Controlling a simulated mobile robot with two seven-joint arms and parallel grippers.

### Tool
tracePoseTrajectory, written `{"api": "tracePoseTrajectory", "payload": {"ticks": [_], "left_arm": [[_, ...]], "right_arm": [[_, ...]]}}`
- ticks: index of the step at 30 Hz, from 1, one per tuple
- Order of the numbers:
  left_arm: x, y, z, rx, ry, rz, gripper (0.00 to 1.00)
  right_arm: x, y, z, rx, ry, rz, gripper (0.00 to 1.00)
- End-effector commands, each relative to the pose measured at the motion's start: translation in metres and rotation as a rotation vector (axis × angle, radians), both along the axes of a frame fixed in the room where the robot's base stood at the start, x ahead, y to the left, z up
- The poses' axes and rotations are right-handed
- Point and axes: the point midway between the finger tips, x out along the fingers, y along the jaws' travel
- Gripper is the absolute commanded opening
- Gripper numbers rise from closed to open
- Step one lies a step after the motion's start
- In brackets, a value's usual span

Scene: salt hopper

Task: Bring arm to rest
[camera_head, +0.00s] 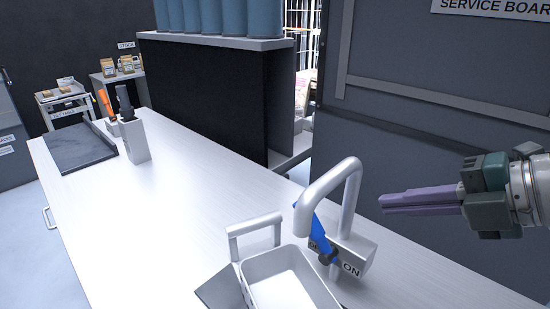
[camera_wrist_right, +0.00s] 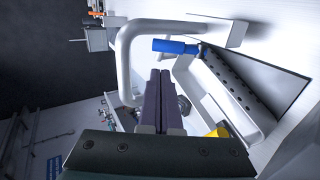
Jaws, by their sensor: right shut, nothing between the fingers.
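My right gripper (camera_head: 420,200) comes in from the right edge of the head view. Its purple fingers are together and hold nothing. It is in the air to the right of the white curved pipe (camera_head: 345,180), apart from it. In the right wrist view the closed fingers (camera_wrist_right: 162,85) point towards the pipe and the blue lever (camera_wrist_right: 175,46). My left gripper is not in the head view.
A blue lever (camera_head: 316,232) sits on a box (camera_head: 355,257) marked ON. A white bin (camera_head: 275,262) with a handle stands beside it on the white counter (camera_head: 200,200). A dark tray (camera_head: 80,152) lies at the far left. A grey cabinet (camera_head: 400,130) stands behind.

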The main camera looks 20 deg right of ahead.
Motion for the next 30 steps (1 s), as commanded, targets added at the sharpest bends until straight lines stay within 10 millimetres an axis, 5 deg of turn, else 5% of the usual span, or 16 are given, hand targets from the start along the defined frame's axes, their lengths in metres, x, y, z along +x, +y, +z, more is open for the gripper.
{"api": "tracePoseTrajectory", "payload": {"ticks": [7, 12, 15, 17, 20, 23, 26, 30], "left_arm": [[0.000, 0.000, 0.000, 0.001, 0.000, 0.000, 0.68], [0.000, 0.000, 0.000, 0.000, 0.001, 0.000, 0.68], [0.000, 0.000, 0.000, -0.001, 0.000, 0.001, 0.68], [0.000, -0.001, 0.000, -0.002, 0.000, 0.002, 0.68], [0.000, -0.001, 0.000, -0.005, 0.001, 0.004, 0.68], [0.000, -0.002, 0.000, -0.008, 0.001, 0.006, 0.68], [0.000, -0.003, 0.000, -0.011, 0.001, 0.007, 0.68], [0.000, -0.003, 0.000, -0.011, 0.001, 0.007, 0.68]], "right_arm": [[0.007, 0.011, 0.021, 0.058, -0.091, -0.013, 0.00], [0.030, 0.030, 0.096, 0.309, -0.416, -0.166, 0.00], [0.032, 0.013, 0.135, 0.504, -0.571, -0.387, 0.00], [0.028, -0.004, 0.142, 0.614, -0.606, -0.553, 0.00], [0.014, -0.029, 0.125, 0.768, -0.556, -0.852, 0.00], [-0.009, -0.034, 0.079, 0.871, -0.367, -1.142, 0.00], [-0.041, -0.011, 0.025, 0.912, -0.072, -1.359, 0.00], [-0.097, 0.050, -0.027, 0.877, 0.387, -1.494, 0.00]]}}
